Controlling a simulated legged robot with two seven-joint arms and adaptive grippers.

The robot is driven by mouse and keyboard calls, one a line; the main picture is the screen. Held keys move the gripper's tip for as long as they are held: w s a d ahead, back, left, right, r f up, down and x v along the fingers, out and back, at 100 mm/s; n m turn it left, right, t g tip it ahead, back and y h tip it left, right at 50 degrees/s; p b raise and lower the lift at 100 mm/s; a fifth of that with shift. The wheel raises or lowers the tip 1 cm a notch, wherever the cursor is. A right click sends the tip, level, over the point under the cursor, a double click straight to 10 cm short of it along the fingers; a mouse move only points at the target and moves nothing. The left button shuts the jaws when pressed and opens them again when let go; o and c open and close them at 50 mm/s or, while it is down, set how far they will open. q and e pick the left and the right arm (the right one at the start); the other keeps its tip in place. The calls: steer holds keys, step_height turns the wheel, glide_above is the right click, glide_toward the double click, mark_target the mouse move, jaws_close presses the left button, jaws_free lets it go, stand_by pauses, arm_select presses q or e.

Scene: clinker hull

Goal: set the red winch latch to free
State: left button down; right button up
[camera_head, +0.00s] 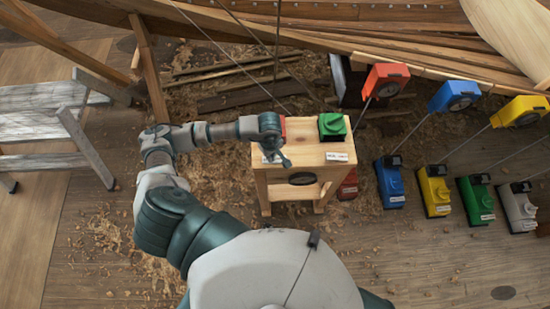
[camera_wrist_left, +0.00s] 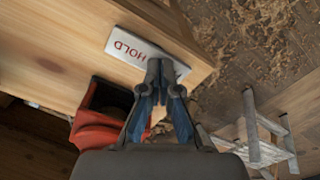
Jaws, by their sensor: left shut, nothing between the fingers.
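The red winch (camera_head: 283,126) stands on the wooden stand (camera_head: 318,152), mostly hidden behind my left wrist in the head view. In the left wrist view a red housing with a dark opening (camera_wrist_left: 95,133) shows left of the fingers. Its latch cannot be made out. A white label reading HOLD (camera_wrist_left: 135,49) lies on the wood beside it. My left gripper (camera_head: 284,162) is over the front left of the stand; in the wrist view its shut, empty fingertips (camera_wrist_left: 162,75) overlap the label's lower edge. Contact cannot be told. My right gripper is not in view.
A green unit (camera_head: 332,126) stands right of the red winch on the stand. A grey sawhorse (camera_head: 50,128) is left; the hull (camera_head: 400,35) is behind.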

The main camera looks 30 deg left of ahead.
arm_select(q)
step_height(320, 180, up, 2)
steer(key=shift+r+p, duration=0.1)
steer(key=shift+p, duration=0.65)
steer(key=shift+r+p, duration=1.2)
steer(key=shift+r, duration=1.15)
